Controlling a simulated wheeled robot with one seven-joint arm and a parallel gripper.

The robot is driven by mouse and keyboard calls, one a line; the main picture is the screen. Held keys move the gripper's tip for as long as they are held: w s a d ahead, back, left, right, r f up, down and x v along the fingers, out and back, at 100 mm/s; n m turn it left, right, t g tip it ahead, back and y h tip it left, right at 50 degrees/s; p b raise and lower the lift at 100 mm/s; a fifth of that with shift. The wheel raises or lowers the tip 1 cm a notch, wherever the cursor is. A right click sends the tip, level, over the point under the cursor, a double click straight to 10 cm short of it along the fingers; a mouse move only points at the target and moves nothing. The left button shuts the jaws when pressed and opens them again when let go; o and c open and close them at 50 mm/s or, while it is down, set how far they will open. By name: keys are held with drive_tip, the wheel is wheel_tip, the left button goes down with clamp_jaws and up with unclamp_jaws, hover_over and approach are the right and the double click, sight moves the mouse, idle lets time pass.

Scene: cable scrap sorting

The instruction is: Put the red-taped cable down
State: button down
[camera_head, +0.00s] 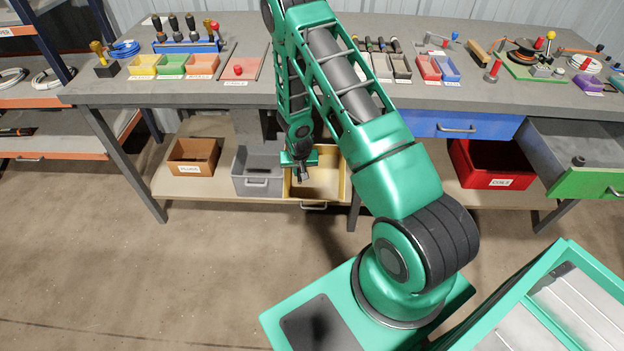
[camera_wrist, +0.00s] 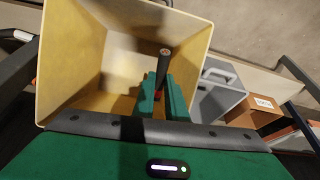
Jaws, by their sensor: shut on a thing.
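The red-taped cable (camera_wrist: 164,64) is a short, thick black piece with a cut end, seen in the wrist view. A bit of red tape (camera_wrist: 157,95) shows between the fingers. My gripper (camera_wrist: 160,92) is shut on the cable, which points up and away from the fingers. In the head view my gripper (camera_head: 303,174) hangs over the cream-yellow bin (camera_head: 333,182) on the lower shelf. The wrist view looks into this bin (camera_wrist: 68,55), with the cable at or inside its opening. The cable's lower part is hidden by the fingers, and I cannot tell its height above the floor.
A grey bin (camera_head: 243,183) stands just left of the yellow one, and a brown bin (camera_head: 190,167) further left. A red bin (camera_head: 497,181) is at the right. The workbench top (camera_head: 300,84) overhangs the shelf. An open green-fronted drawer (camera_head: 590,183) juts out right.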

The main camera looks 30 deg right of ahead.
drive_tip(key=shift+m+h, duration=0.3)
drive_tip(key=shift+m, duration=0.4)
drive_tip(key=shift+w+d+f, duration=0.7)
drive_tip(key=shift+d+f, duration=1.55)
drive_tip(key=shift+f, duration=0.75)
drive_tip(key=shift+w+d+f, duration=0.75)
drive_tip(key=shift+d+f, duration=1.5)
drive_tip(key=shift+f, duration=0.7)
drive_tip(key=shift+w+d+f, duration=0.7)
drive_tip(key=shift+d+f, duration=1.55)
drive_tip(key=shift+f, duration=0.75)
drive_tip(key=c, duration=1.8)
unclamp_jaws()
drive_tip(key=shift+c, duration=0.2)
drive_tip(key=shift+o, duration=0.2)
drive_tip(key=shift+r, duration=0.1)
drive_tip(key=v, duration=1.2)
drive_tip(key=shift+w, duration=0.15)
